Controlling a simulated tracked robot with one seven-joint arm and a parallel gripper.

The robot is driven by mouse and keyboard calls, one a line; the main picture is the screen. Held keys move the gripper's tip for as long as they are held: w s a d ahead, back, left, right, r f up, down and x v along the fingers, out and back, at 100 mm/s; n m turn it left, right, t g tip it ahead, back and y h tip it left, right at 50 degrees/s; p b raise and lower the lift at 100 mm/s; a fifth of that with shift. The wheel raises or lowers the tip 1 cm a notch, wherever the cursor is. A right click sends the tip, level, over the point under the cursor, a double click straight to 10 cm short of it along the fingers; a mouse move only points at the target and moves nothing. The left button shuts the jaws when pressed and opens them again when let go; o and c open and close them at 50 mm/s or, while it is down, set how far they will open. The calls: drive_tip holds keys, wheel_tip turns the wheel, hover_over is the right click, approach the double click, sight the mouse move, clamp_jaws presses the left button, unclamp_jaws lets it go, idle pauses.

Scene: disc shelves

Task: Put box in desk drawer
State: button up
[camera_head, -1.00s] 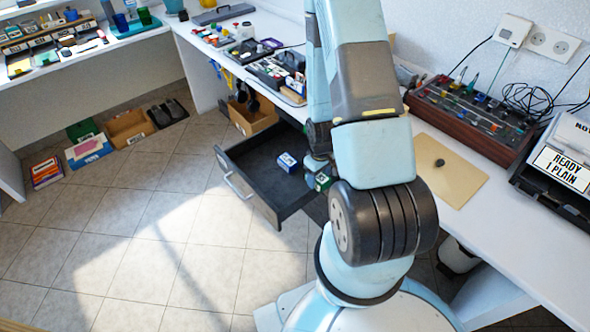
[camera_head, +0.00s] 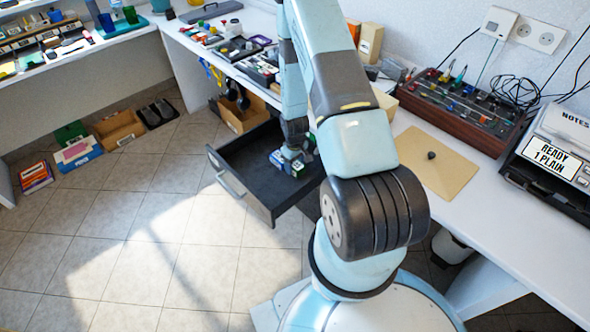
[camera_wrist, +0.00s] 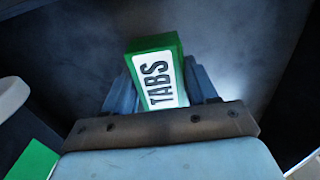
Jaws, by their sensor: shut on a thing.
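The green box (camera_wrist: 160,72) with a white "TABS" label is between the two fingers of my gripper (camera_wrist: 160,85) in the wrist view. My gripper is shut on it. In the head view my gripper (camera_head: 291,154) reaches down into the open dark desk drawer (camera_head: 243,165), and the green box (camera_head: 299,169) shows at its tip, inside the drawer's outline. Whether the green box touches the drawer floor cannot be told.
The drawer's front panel with its handle (camera_head: 229,186) sticks out over the tiled floor. The white desk (camera_head: 470,205) above holds a tool tray (camera_head: 455,112) and a beige board (camera_head: 436,172). A cardboard box (camera_head: 243,112) stands behind the drawer. The drawer's left part is clear.

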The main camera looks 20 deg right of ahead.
sight(295, 169)
drive_tip(key=shift+f, duration=1.6)
drive_tip(key=o, duration=1.1)
